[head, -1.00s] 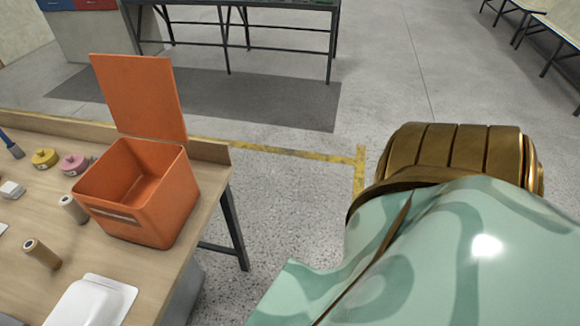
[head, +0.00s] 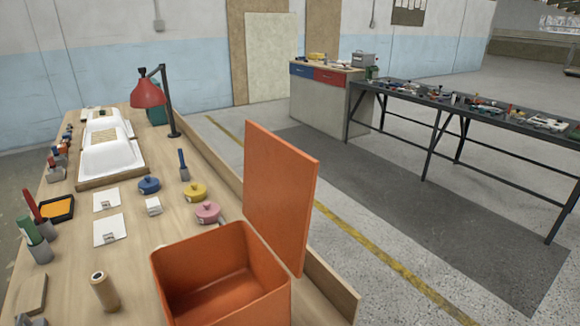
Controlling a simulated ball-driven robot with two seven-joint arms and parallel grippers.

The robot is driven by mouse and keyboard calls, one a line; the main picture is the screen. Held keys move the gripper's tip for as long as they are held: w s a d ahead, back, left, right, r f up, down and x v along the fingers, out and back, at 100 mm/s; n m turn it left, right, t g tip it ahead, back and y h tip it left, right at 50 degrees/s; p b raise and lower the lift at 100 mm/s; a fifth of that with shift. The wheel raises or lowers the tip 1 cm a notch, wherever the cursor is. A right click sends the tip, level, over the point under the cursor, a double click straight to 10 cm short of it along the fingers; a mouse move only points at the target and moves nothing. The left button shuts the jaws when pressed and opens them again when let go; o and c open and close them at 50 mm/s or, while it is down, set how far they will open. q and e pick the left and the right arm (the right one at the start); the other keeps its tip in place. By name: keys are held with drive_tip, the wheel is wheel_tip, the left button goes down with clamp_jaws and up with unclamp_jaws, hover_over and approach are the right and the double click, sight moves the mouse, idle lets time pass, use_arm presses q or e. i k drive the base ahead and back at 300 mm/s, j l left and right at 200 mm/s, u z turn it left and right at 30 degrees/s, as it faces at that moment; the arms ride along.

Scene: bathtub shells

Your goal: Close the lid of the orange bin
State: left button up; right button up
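The orange bin (head: 168,276) stands on the right side of the wooden workbench, near its near end, and is cut off by the bottom edge of the head view. Its lid (head: 281,195) is open and stands upright along the bin's right side. The part of the inside that shows looks empty. Neither of my grippers is in view.
The workbench (head: 72,219) also holds a red lamp (head: 148,95), white tub shells (head: 112,157), a blue tin (head: 149,185), a yellow tin (head: 196,191), a pink tin (head: 208,212) and a brown spool (head: 105,292). A raised ledge borders its right edge.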

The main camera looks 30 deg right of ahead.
sight(280, 179)
drive_tip(key=l+u, duration=0.3)
drive_tip(key=l, duration=0.7)
drive_tip(key=l+u, duration=0.35)
drive_tip(key=l, duration=0.65)
drive_tip(key=k, duration=0.05)
